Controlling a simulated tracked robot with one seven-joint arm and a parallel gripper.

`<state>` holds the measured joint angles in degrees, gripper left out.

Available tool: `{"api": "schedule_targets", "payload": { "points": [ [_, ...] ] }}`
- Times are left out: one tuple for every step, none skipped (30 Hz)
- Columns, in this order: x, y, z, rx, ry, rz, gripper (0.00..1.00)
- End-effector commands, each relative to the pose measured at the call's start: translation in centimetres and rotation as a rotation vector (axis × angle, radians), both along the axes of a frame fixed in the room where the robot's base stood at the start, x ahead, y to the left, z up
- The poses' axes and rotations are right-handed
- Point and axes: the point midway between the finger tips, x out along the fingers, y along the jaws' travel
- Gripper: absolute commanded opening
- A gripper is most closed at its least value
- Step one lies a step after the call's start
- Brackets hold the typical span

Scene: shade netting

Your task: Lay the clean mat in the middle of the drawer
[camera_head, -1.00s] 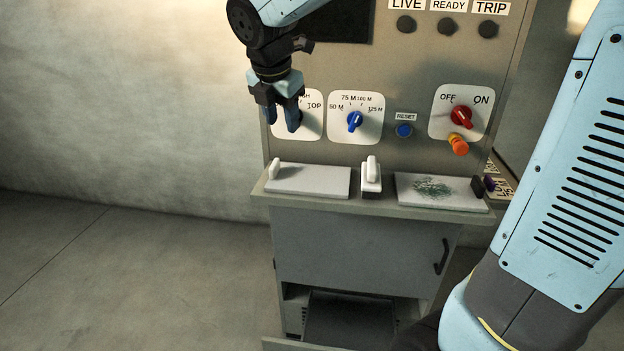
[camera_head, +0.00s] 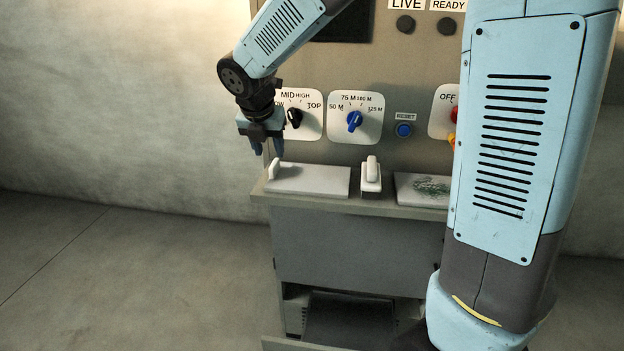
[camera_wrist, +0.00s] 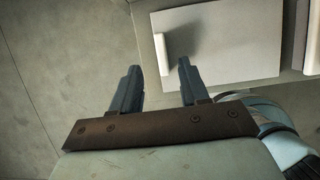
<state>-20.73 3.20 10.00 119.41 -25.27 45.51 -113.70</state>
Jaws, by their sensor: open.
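The clean mat (camera_head: 312,180) is a plain pale slab with an upright white tab (camera_head: 273,169) at its left end. It lies on the left of the cabinet's ledge, and in the wrist view the mat (camera_wrist: 225,50) and tab (camera_wrist: 162,54) show ahead of the fingers. My gripper (camera_head: 267,150) is open and empty, just above and left of the tab; in the wrist view its fingertips (camera_wrist: 158,70) are near the tab. The drawer (camera_head: 285,344) is pulled out at the bottom of the cabinet, with a dark panel inside. Its front is partly cut off.
A second mat (camera_head: 422,188) with green marks lies on the ledge's right, partly behind my arm. A white block with a handle (camera_head: 371,180) stands between the mats. Knobs, including a blue one (camera_head: 354,121), project from the panel. The floor at left is clear.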

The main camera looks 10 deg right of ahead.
Motion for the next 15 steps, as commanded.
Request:
{"api": "schedule_targets", "payload": {
  "points": [
    [0.0, 0.0, -0.3, -0.001, 0.001, 0.0, 0.45],
    [0.1, -0.1, -0.5, -0.001, 0.001, 0.0, 0.45],
    [0.1, -0.2, -0.9, 0.0, 0.002, -0.001, 0.45],
    [0.2, -0.2, -1.2, -0.001, 0.002, -0.002, 0.45],
    [0.2, -0.3, -1.6, 0.0, 0.003, -0.002, 0.45],
    [0.3, -0.4, -2.1, 0.0, 0.002, -0.001, 0.45],
    [0.4, -0.5, -2.6, 0.0, 0.002, 0.0, 0.45],
    [0.5, -0.6, -3.0, -0.001, 0.003, 0.0, 0.45],
    [0.6, -0.7, -3.5, -0.001, 0.003, -0.001, 0.45],
    [0.8, -0.7, -3.9, 0.0, 0.003, -0.001, 0.45],
    [0.9, -0.8, -4.1, 0.0, 0.002, -0.003, 0.45],
    [1.1, -0.8, -4.5, 0.0, 0.002, -0.003, 0.45],
    [1.1, -0.9, -4.7, 0.0, 0.001, -0.002, 0.45],
    [1.2, -0.9, -4.8, 0.0, 0.001, -0.001, 0.45],
    [1.3, -0.9, -5.0, 0.001, 0.001, -0.001, 0.45]
  ]
}}
